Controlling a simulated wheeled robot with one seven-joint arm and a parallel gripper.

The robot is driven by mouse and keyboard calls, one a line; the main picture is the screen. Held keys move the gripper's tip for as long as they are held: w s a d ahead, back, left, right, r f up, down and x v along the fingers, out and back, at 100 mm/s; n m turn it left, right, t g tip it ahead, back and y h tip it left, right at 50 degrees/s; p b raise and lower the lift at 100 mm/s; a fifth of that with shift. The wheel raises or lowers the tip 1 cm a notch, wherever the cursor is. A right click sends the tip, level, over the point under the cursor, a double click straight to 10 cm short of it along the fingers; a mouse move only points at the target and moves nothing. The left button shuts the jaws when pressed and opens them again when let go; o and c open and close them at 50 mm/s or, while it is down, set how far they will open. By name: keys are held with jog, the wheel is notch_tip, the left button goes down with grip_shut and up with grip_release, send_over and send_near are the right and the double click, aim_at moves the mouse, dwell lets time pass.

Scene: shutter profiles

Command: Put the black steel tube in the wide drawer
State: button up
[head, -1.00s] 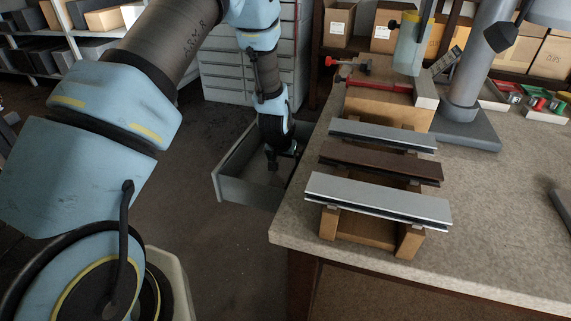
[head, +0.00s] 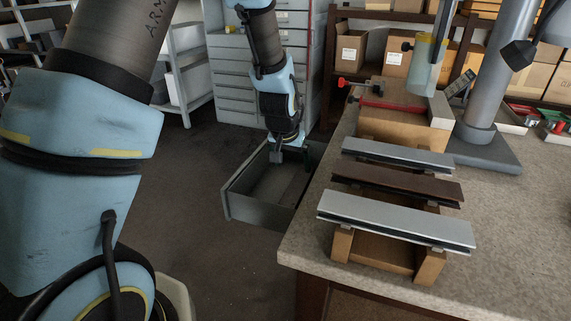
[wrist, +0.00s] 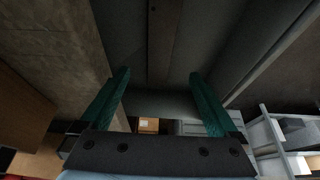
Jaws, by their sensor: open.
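The wide drawer (head: 250,208) is the grey one pulled out low from the grey cabinet, left of the workbench. My gripper (head: 294,160) is over its cabinet end, pointing down. In the wrist view my gripper (wrist: 160,85) shows two green fingers spread wide apart, with nothing clearly held between them. The drawer floor (wrist: 205,45) lies below them, with a narrow brownish strip along it. I cannot tell whether that strip is an object or part of the drawer. I cannot make out the black steel tube for certain in either view.
The workbench (head: 500,235) stands right of the drawer, its edge close by. A wooden rack (head: 428,268) holds two silver profiles and a brown profile (head: 398,184). A red clamp (head: 385,103) and grey column stand behind. Open floor (head: 190,230) lies left of the drawer.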

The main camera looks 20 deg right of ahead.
jog(key=a+r+n+y, duration=0.1)
jog(key=a+r+n, duration=0.15)
jog(key=a, duration=0.75)
jog(key=a+r+n+y, duration=0.15)
jog(key=a+r, duration=0.25)
jog(key=a, duration=0.6)
jog(key=s+a+r+n+g, duration=0.1)
jog(key=s+a, duration=0.3)
jog(key=a, duration=0.2)
jog(key=s+a+r+n, duration=0.1)
jog(key=s+a+n, duration=0.1)
jog(key=a, duration=0.5)
jog(key=shift+s+a+r+g, duration=0.3)
jog(key=shift+s+r+g, duration=0.1)
jog(key=shift+s, duration=0.45)
